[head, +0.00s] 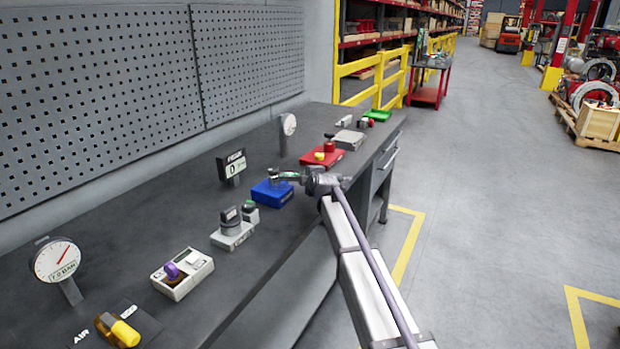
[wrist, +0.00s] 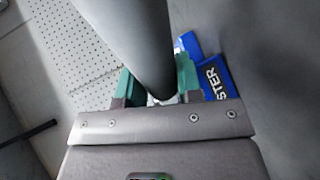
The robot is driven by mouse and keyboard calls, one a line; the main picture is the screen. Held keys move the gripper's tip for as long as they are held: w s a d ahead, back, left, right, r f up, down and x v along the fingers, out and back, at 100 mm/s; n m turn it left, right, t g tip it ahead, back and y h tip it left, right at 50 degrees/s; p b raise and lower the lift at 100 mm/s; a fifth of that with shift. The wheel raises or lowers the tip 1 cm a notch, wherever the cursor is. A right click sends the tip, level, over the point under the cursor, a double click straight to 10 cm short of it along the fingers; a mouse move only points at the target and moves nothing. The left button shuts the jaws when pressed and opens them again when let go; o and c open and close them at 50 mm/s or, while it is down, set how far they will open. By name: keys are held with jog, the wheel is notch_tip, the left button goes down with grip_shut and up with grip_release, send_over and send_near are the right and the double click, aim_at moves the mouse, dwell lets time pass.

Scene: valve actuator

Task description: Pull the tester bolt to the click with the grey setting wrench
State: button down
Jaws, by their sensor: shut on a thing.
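The blue tester block (head: 268,196) sits on the bench near its front edge; part of it, with the letters "STER", shows in the wrist view (wrist: 214,75).
A small display (head: 233,166) stands behind the block. A grey unit with dark knobs (head: 232,232) and a white box with a purple knob (head: 182,273) stand to the left. A red block (head: 322,158) is farther along the bench. A dial gauge (head: 57,260) stands at the left.

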jog(key=shift+s+a+m+h, duration=0.1)
jog(key=shift+s+m+h, duration=0.5)
jog(key=shift+s, duration=0.15)
jog(key=shift+s+a+m+h, duration=0.2)
jog(key=shift+s+m+h, duration=0.6)
jog(key=shift+h, duration=0.3)
jog(key=shift+s+a+m+t, duration=0.1)
jog(key=shift+s+m+t, duration=0.1)
jog(key=shift+m+t, duration=0.1)
jog(key=shift+h, duration=0.3)
jog(key=shift+s+a+m+h, duration=0.25)
jog(key=shift+s+m+h, duration=0.3)
jog(key=shift+h, duration=0.1)
jog(key=shift+s+a+m+h, duration=0.25)
jog(key=shift+s+m+h, duration=0.25)
jog(key=shift+h, duration=0.15)
